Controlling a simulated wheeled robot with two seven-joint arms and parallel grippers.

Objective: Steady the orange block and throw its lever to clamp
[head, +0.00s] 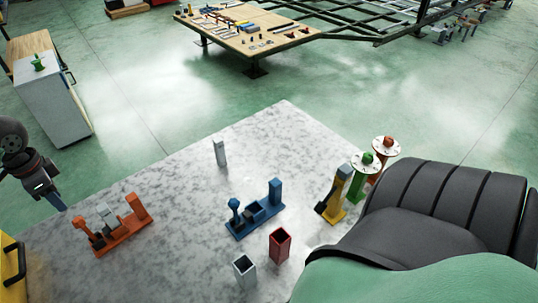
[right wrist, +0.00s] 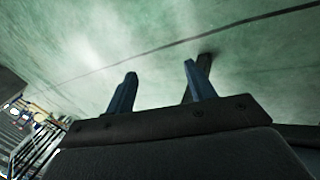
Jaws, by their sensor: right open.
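The orange block (head: 122,236) sits on the grey mottled table at the left in the head view. It has a tall orange post at its right end, a grey piece in the middle and an orange upright, perhaps the lever, at its left end. My left gripper (head: 56,201) is above and left of the block, apart from it. Its blue fingertips overlap, so its opening cannot be told. My right gripper (right wrist: 161,88) is open and empty in the right wrist view, with only green floor beyond its two blue fingers.
A similar blue block (head: 257,217) stands mid-table. A yellow block (head: 335,194) and flanged posts stand at the right. The table's back left is clear.

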